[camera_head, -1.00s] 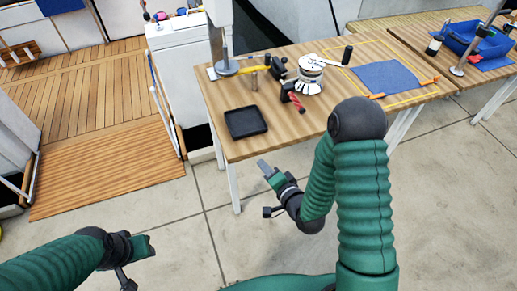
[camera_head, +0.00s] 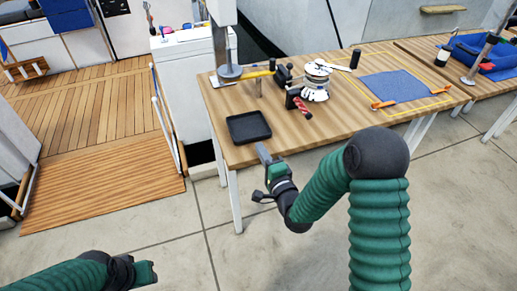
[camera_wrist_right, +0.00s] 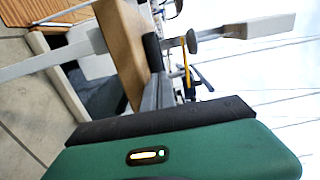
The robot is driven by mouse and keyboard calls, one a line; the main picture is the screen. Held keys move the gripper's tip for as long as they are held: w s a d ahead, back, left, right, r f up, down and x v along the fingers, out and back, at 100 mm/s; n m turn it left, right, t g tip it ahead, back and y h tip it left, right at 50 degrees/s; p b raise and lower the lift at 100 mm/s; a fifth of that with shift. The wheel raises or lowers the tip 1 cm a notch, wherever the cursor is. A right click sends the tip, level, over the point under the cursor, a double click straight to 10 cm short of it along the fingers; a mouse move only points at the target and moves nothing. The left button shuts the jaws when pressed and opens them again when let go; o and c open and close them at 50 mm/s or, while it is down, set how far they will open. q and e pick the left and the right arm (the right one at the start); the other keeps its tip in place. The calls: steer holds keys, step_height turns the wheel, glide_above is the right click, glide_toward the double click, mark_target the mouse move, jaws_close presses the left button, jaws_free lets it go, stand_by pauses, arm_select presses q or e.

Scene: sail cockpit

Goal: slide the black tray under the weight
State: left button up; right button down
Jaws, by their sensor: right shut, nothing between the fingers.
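The black tray (camera_head: 249,128) lies flat near the front left corner of the wooden table. It shows edge-on as a dark shape in the wrist view (camera_wrist_right: 152,52). My right gripper (camera_head: 263,153) is shut and empty, its tip just in front of the tray's near edge at the table's front edge; contact cannot be told. Its grey fingers (camera_wrist_right: 160,92) point toward the table in the wrist view. A grey round piece (camera_head: 229,72) below a white post at the table's back left may be the weight. My left gripper (camera_head: 146,272) is low at the left, away from the table; its jaws are unclear.
Behind the tray are a yellow-handled tool (camera_head: 258,74), a red-and-black tool (camera_head: 298,104) and a silver winch (camera_head: 316,82). A blue cloth (camera_head: 393,86) lies to the right. The table top (camera_head: 225,102) is bare between the tray and the grey round piece.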

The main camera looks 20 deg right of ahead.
mark_target(254, 139)
steer(key=w, duration=0.2)
steer(key=shift+w+a, duration=0.25)
steer(key=shift+w, duration=0.05)
steer(key=shift+d, duration=0.1)
steer(key=shift+w, duration=0.15)
steer(key=shift+w, duration=1.65)
